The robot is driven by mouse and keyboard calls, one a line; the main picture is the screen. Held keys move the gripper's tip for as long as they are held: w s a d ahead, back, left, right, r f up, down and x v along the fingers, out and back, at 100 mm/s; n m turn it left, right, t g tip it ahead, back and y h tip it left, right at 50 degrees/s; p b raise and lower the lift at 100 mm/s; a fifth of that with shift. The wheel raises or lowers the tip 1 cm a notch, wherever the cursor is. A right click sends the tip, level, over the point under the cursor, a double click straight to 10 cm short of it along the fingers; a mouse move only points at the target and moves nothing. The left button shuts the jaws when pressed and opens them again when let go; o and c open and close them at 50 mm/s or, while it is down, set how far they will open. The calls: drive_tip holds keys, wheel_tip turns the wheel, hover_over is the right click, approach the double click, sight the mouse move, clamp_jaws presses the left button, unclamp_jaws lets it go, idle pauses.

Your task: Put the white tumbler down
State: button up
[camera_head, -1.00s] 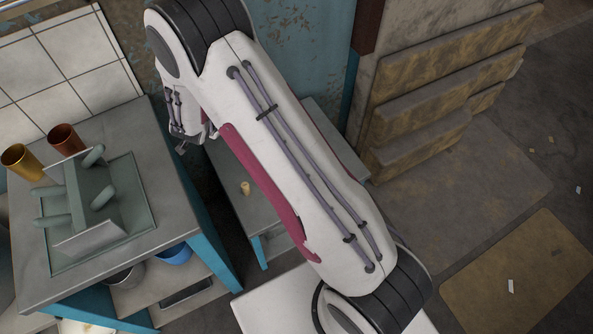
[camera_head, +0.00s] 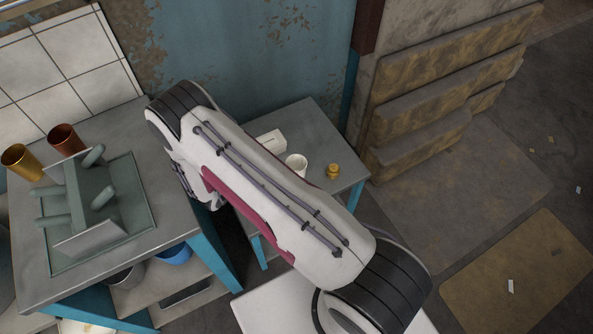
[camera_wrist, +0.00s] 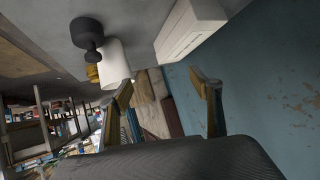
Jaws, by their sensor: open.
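The white tumbler (camera_head: 296,165) stands upright on the small grey side table (camera_head: 307,117), just right of my forearm in the head view. In the wrist view, which is tilted, the white tumbler (camera_wrist: 115,62) shows at the upper left, beyond the tip of the left finger. My gripper (camera_wrist: 165,88) has its two fingers well apart with nothing between them. The tumbler appears apart from the fingers. The head view hides my gripper behind my arm.
A white box (camera_head: 270,141) and a small yellow-brown object (camera_head: 333,171) stand near the tumbler. A dark knobbed object (camera_wrist: 88,32) shows in the wrist view. The taller counter at left bears a grey-green rack (camera_head: 90,205), a gold cup (camera_head: 20,160) and a copper cup (camera_head: 65,140).

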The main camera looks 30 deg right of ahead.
sight(301, 164)
drive_tip(key=s+d+f+h, duration=0.1)
drive_tip(key=s, duration=0.1)
drive_tip(key=s+d+f+h, duration=0.1)
drive_tip(key=s+f, duration=0.1)
drive_tip(key=s, duration=0.1)
drive_tip(key=s+d+f+g+h, duration=0.1)
drive_tip(key=s+d, duration=0.1)
drive_tip(key=shift+s+f, duration=0.15)
drive_tip(key=shift+f, duration=0.2)
drive_tip(key=shift+d, duration=0.1)
drive_tip(key=shift+x, duration=1.25)
drive_tip(key=shift+x, duration=2.55)
drive_tip(key=shift+c, duration=0.4)
drive_tip(key=c, duration=1.3)
drive_tip(key=shift+r, duration=0.15)
